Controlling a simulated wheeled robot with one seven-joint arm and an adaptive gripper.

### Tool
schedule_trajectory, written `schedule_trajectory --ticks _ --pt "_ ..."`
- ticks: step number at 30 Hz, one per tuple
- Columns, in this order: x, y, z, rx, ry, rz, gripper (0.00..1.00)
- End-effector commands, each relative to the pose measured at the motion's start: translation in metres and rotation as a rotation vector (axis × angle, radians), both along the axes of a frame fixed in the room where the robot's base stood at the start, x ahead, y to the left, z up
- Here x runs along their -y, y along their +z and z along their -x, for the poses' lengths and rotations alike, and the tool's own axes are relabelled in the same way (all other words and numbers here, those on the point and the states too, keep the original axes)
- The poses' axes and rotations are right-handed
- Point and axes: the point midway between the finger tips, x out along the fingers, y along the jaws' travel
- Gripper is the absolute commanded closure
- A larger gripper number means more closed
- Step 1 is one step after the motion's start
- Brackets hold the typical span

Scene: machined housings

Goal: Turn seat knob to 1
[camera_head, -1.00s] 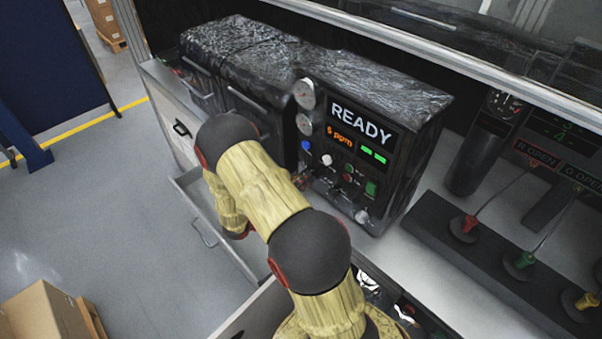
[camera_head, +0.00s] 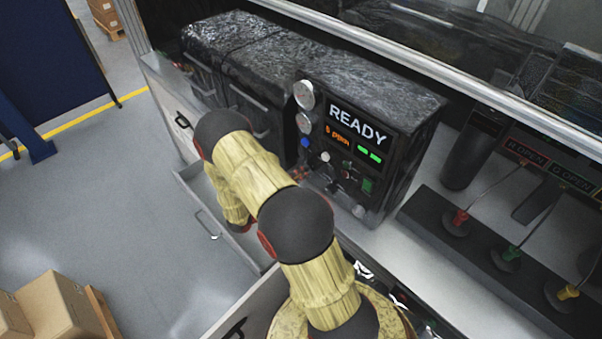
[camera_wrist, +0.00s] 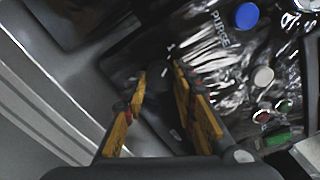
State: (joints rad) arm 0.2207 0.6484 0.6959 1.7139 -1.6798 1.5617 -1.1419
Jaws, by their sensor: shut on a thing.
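The black machine (camera_head: 415,105) carries a front panel with a READY display (camera_head: 357,124), gauges and small controls. In the wrist view, my gripper (camera_wrist: 159,72) has its yellow fingers on either side of a dark round knob (camera_wrist: 158,92) low on the panel, and is shut on it. In the head view my arm covers part of the lower panel, and the gripper is hard to make out there.
A blue button (camera_wrist: 246,16) marked PURGE, a white knob (camera_wrist: 263,77) and a green switch (camera_wrist: 278,139) sit right of the fingers. In the head view, an open drawer (camera_head: 205,215) is below the machine. Levers with red, green and yellow grips (camera_head: 460,217) stand to the right.

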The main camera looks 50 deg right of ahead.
Motion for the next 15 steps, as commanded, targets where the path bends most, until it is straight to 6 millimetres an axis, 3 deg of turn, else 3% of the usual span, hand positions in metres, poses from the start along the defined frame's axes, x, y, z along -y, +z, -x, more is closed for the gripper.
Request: schedule_trajectory --ticks 11,12,15 --pt "-0.0001 -0.0002 -0.0008 -0.004 0.001 -0.001 0.98" --pt "-0.0001 -0.0002 -0.0008 -0.003 0.001 -0.001 0.71" --pt "-0.0001 -0.0002 -0.0007 -0.003 0.001 -0.001 0.65"
